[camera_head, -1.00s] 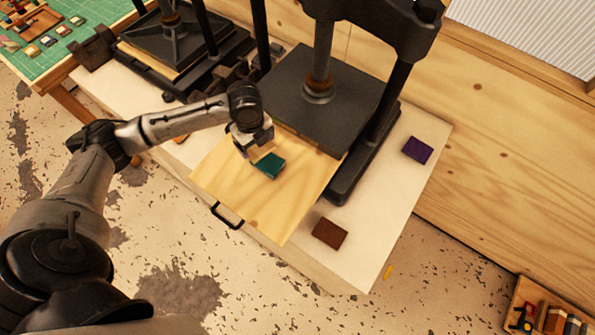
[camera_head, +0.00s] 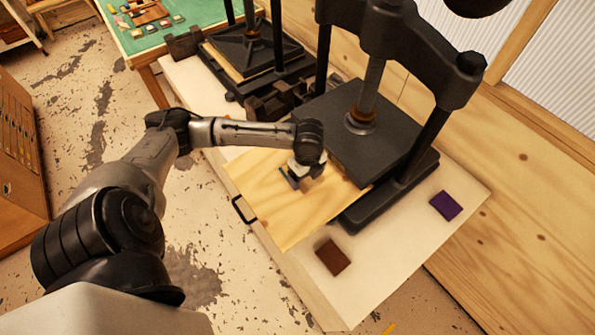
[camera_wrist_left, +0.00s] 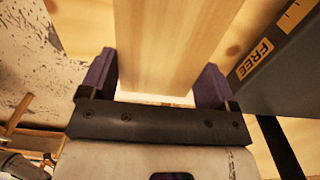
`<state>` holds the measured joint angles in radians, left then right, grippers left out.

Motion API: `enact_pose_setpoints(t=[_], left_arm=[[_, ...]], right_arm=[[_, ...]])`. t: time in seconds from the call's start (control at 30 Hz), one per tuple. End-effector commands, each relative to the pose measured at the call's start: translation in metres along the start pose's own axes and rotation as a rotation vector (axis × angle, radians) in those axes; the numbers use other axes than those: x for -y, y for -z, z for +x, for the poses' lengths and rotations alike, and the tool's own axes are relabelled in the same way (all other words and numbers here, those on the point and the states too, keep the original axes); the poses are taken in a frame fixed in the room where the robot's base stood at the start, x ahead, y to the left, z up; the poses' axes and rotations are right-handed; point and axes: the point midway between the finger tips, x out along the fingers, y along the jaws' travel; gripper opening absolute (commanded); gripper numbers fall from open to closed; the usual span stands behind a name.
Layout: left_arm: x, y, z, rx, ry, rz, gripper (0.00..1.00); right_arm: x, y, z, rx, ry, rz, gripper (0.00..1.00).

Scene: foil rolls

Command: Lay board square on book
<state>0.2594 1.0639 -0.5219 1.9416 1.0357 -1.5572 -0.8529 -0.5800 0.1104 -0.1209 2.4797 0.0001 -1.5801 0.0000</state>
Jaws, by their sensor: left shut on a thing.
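My left gripper (camera_head: 296,180) is low over the large pale wooden tray (camera_head: 283,219) in front of the black press. In the left wrist view the gripper (camera_wrist_left: 155,85) has its two purple-padded fingers shut on a pale wooden board (camera_wrist_left: 165,45). In the head view this board is hard to tell from the tray's wood. I cannot tell whether the board touches the book. My right gripper is out of view.
The black press plate (camera_head: 365,128) and its posts stand close behind the gripper. A black handle (camera_head: 243,209) sticks out at the tray's front. A brown block (camera_head: 332,257) and a purple block (camera_head: 445,205) lie on the pale bench (camera_head: 400,245). A second press (camera_head: 252,52) stands further left.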

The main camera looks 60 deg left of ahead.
Motion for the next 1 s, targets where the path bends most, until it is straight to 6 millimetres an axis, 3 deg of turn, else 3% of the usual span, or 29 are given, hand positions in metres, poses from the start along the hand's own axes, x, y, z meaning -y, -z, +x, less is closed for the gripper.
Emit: enact_pose_setpoints(t=[0.2,0.4,0.67,1.0], left_arm=[[0.008,-0.041,0.024,0.001,-0.002,-0.003,0.58],[0.013,-0.059,0.036,-0.001,0.001,0.000,0.58],[0.014,-0.064,0.044,-0.001,0.000,0.001,0.58],[0.014,-0.064,0.079,0.000,0.002,0.002,0.58]], right_arm=[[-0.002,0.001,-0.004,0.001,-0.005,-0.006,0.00],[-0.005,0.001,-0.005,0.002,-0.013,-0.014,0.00],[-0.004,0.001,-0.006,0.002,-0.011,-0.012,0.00],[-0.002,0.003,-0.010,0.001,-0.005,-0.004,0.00]])
